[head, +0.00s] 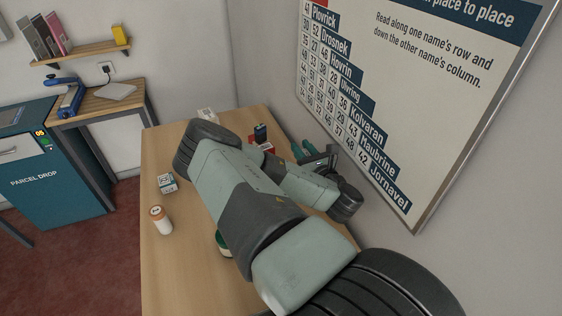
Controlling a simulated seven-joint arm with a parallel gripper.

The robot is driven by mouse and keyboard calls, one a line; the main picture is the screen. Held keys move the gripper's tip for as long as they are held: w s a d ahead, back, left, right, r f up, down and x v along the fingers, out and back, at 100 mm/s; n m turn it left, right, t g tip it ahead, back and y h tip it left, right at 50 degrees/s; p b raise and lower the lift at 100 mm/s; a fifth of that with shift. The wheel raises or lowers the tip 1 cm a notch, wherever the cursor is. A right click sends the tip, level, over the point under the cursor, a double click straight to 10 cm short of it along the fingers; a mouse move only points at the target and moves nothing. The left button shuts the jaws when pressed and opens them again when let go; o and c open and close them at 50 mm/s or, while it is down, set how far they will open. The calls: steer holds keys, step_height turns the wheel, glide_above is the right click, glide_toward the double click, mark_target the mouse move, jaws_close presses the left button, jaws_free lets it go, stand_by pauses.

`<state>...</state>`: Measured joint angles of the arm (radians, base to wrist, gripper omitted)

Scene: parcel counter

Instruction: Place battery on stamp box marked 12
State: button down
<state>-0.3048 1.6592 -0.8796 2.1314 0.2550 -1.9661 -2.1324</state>
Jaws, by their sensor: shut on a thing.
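My gripper (304,150) is at the right side of the wooden counter (153,250), close to the wall and just below the chart board. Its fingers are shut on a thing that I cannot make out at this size. I cannot pick out the battery with certainty. A small dark blue block (260,132) is left of my gripper, by a red box (267,147) partly hidden by my arm. A white and green box (168,183) stands on the left of the counter. A pale box (207,115) is at the back, partly covered by my arm. I cannot read a 12 on any box.
A dark green round thing (223,243) is partly hidden by my arm. The chart board (400,110) hangs close on the right. A teal parcel drop (50,180) stands left. The counter's left front is mostly clear.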

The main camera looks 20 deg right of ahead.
step_height(320, 180, up, 10)
steer(key=r, duration=0.1)
steer(key=n+g+y, duration=0.1)
steer(key=n+y, duration=0.3)
steer(key=y, duration=0.2)
glide_above(163, 176)
step_height(163, 176, down, 11)
steer(key=shift+f, duration=2.35)
steer(key=shift+f, duration=0.2)
steer(key=c, duration=0.9)
jaws_free()
